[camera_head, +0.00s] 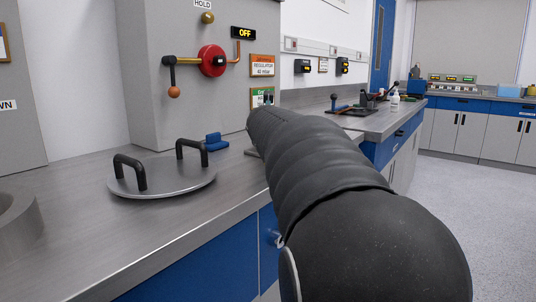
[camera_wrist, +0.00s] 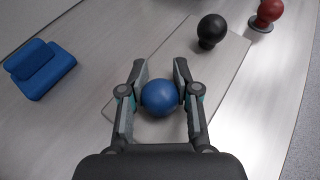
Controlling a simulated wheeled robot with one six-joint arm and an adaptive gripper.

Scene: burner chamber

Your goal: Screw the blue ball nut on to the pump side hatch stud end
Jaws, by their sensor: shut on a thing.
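The blue ball nut (camera_wrist: 161,98) sits between the two fingers of my gripper (camera_wrist: 160,88) in the wrist view. The fingers are shut on it from both sides. A pale flat plate (camera_wrist: 225,60) lies on the bench beneath it; I cannot tell whether the nut touches the plate. In the head view my dark arm reaches over the bench and hides the gripper and the nut. A round metal lid (camera_head: 165,181) with two black handles lies on the bench in the head view. I cannot make out the hatch stud end.
A black ball knob (camera_wrist: 211,30) stands on the plate, and a red ball knob (camera_wrist: 270,10) stands beyond it. A blue block (camera_wrist: 40,68) lies at the left; it also shows in the head view (camera_head: 215,142). A grey ring (camera_head: 15,222) is at the bench's left edge.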

